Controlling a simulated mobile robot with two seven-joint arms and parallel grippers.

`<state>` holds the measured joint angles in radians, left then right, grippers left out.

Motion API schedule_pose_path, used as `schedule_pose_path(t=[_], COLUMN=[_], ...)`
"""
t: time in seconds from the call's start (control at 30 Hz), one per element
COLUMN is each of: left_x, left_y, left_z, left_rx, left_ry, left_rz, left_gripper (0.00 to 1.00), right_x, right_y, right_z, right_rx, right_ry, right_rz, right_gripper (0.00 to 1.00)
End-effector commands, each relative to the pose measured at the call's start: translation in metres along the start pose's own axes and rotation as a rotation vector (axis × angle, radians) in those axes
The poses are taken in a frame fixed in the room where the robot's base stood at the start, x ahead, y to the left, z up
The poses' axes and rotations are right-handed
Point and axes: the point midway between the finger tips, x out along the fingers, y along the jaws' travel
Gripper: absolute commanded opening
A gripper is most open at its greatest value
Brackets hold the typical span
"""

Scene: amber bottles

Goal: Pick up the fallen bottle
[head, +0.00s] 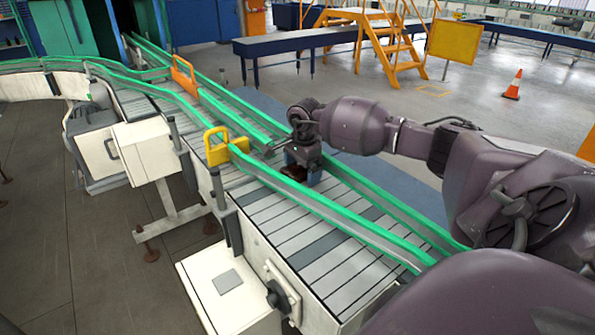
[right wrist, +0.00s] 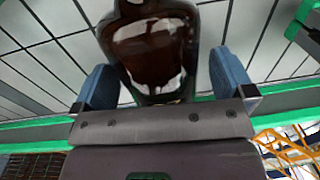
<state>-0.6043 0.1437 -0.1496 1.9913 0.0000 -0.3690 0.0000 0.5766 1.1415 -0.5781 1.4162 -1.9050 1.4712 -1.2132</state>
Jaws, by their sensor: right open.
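The fallen bottle (right wrist: 152,45) is dark amber glass and lies on the slatted conveyor. In the right wrist view it fills the top middle, and its upper part is cut off by the frame. My right gripper (right wrist: 160,78) is open, with one blue finger on each side of the bottle. A narrow gap shows between the fingers and the glass. In the head view the right gripper (head: 300,160) is low over the belt, and only a small dark part of the bottle (head: 294,173) shows below it. My left gripper is not in view.
Green guide rails (head: 340,226) run along both sides of the conveyor belt (head: 290,215). A yellow bracket (head: 225,146) and an orange bracket (head: 184,75) stand at the belt further back. The belt in front of the gripper is clear.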

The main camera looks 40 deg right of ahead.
Motion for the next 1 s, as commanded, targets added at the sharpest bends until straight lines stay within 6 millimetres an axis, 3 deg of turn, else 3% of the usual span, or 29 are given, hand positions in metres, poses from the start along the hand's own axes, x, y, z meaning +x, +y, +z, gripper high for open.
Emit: schedule_pose_path(t=[0.27,0.6,1.0], left_x=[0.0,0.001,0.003], left_y=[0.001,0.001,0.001], left_z=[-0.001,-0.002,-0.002], left_rx=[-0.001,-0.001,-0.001], left_ry=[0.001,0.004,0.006], left_rz=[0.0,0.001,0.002], left_gripper=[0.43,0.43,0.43], right_x=[0.003,0.003,-0.009], right_y=[0.0,0.0,-0.001], right_z=[0.0,0.0,-0.001], right_rx=[0.0,-0.001,-0.001], right_ry=[0.001,0.001,0.001], right_rz=[-0.001,-0.001,-0.003], right_gripper=[0.97,0.45,0.45])
